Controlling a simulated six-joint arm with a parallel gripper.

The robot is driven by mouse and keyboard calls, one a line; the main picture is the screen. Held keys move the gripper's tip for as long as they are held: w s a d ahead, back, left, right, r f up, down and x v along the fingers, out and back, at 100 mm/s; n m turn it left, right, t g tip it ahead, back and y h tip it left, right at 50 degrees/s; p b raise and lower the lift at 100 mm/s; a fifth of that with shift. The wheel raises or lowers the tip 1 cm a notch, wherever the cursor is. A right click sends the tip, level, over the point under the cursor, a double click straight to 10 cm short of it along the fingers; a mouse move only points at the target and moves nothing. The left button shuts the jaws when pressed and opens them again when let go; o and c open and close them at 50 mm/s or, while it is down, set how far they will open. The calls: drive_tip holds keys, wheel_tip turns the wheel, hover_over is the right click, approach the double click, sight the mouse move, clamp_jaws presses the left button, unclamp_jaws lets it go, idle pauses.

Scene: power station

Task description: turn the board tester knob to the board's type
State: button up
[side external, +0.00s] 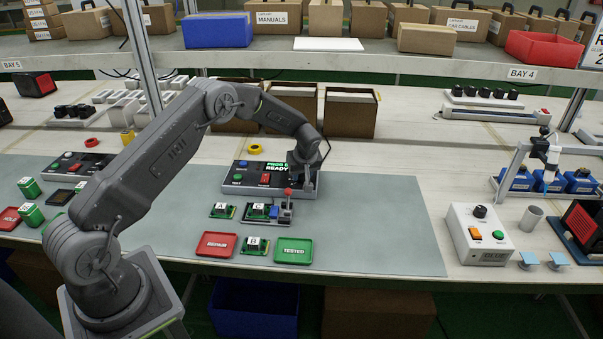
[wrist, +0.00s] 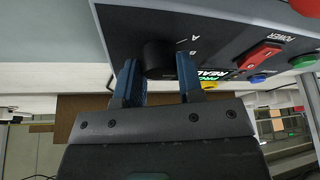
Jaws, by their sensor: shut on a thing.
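The tester (side external: 238,181) is a dark box with a grey front, a lit green display reading READY, a red rocker switch and coloured buttons. Its black knob (wrist: 158,54) shows in the wrist view, with the marks A and B printed beside it. My gripper (wrist: 158,76) has its two blue fingers on either side of the knob, shut on it. The side external view shows my gripper (side external: 303,182) at the right end of the tester, covering the knob. The knob's pointer is hidden. Board C (side external: 258,210) lies at the grey fixture with a red-tipped lever (side external: 288,193).
Board A (side external: 222,211) and board B (side external: 256,246) lie on the grey mat (side external: 380,235). A red tray (side external: 213,246) and a green TESTED tray (side external: 293,251) flank board B. The mat's right part is clear.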

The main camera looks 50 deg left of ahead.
drive_tip(key=m, duration=0.2)
drive_tip(key=m+t+h, duration=0.1)
drive_tip(key=m, duration=0.1)
drive_tip(key=shift+s+m+t, duration=0.1)
drive_tip(key=shift+m+t, duration=0.2)
drive_tip(key=shift+m, duration=0.1)
drive_tip(key=shift+m+t+h, duration=0.3)
drive_tip(key=shift+m+h, duration=0.4)
drive_tip(key=shift+m, duration=1.5)
drive_tip(key=o, duration=0.9)
drive_tip(key=v, duration=1.4)
drive_tip(key=shift+a, duration=0.15)
